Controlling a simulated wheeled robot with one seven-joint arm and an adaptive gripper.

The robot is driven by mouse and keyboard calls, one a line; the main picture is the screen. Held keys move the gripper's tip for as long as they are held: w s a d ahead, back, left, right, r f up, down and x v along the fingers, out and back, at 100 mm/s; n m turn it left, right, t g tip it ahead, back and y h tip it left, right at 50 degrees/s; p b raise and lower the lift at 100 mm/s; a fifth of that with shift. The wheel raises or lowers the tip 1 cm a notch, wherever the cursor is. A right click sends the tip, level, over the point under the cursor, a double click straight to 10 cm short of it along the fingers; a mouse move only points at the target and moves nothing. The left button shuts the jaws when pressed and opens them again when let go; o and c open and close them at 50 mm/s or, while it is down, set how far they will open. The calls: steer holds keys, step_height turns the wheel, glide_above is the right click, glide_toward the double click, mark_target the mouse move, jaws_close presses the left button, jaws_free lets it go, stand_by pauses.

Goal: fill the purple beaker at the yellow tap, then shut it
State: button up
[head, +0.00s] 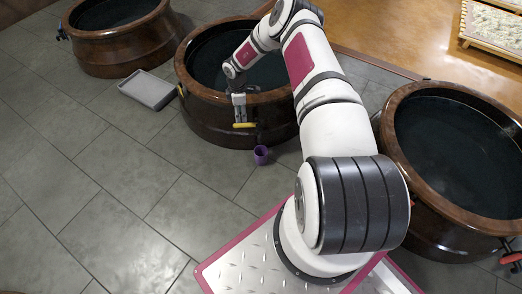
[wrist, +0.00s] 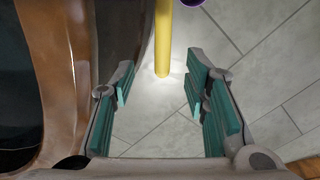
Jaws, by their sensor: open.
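The purple beaker (head: 261,155) stands upright on the tiled floor in front of the middle jar. Only a sliver of it (wrist: 193,2) shows at the top edge of the wrist view. The yellow tap (head: 244,125) is low on the front of the middle jar. In the wrist view its yellow bar (wrist: 163,40) runs down from the top edge, and its end lies between the fingers. My gripper (head: 239,104) is open at the yellow tap, and its green-padded fingers (wrist: 160,88) stand apart, clear of the bar. The spout and any water flow cannot be made out.
Other jars stand at the upper left (head: 150,22) and right (head: 390,125). A grey tray (head: 148,90) lies left of the middle jar. A red tap (head: 511,258) is at the right jar. The left floor is clear.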

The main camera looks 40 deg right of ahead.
mark_target(241, 124)
steer(key=shift+s+a+f, duration=0.1)
steer(key=shift+s+f, duration=0.05)
steer(key=shift+f, duration=0.35)
step_height(241, 124, down, 7)
steer(key=b, duration=0.6)
steer(key=shift+f, duration=0.15)
steer(key=shift+r, duration=0.3)
steer(key=c, duration=0.4)
jaws_close()
